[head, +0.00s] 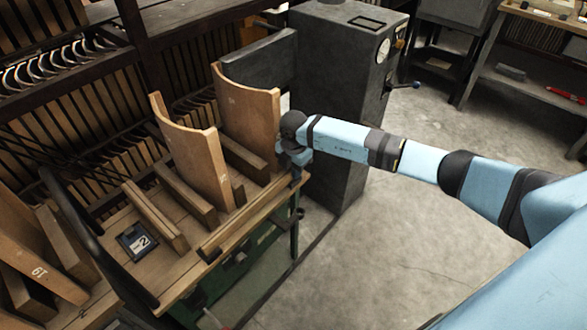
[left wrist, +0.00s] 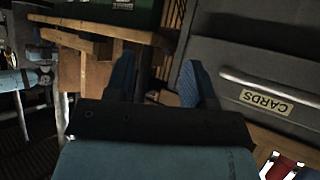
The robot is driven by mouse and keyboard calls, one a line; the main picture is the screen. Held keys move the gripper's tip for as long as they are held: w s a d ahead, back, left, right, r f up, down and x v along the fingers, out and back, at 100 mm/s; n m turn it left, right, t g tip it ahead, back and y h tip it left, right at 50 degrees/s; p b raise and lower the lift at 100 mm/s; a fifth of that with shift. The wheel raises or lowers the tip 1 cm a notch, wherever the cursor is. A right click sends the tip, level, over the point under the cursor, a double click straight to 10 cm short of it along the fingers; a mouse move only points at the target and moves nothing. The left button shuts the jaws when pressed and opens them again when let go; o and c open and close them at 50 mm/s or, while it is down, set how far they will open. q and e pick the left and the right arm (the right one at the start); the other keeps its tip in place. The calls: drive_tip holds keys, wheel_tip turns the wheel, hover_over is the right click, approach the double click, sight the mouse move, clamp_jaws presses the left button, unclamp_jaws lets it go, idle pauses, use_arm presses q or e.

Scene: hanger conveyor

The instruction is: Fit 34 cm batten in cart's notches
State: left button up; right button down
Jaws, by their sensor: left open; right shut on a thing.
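The cart (head: 205,243) has a wooden deck with low cross slats and gaps between them. Two pale boards with scooped tops stand upright on it, a near board (head: 197,160) and a far board (head: 250,110). Each has a small mark, too small to read. My right gripper (head: 298,158) is shut at the far board's right edge. The grasp is partly hidden, but that board seems to be what it holds. I cannot tell which piece is the 34 cm batten. My left gripper (left wrist: 157,85) shows only in the left wrist view, open and empty.
A black plate marked 2 (head: 137,240) lies on the cart's deck. A dark gauge cabinet (head: 345,100) stands close behind my right gripper. Racks of hangers (head: 50,65) fill the left. A grey unit labelled CARDS (left wrist: 267,102) is beside my left gripper. Open floor (head: 390,240) lies right.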

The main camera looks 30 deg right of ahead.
drive_tip(key=shift+s+f, duration=0.15)
drive_tip(key=shift+f, duration=0.1)
idle(0.3)
drive_tip(key=c, duration=1)
unclamp_jaws()
drive_tip(key=shift+o, duration=0.2)
drive_tip(key=shift+s+f, duration=0.1)
wheel_tip(320, 180, up, 14)
drive_tip(key=p, duration=0.1)
drive_tip(key=shift+w+r, duration=0.2)
drive_tip(key=shift+r, duration=0.05)
drive_tip(key=shift+d, duration=0.1)
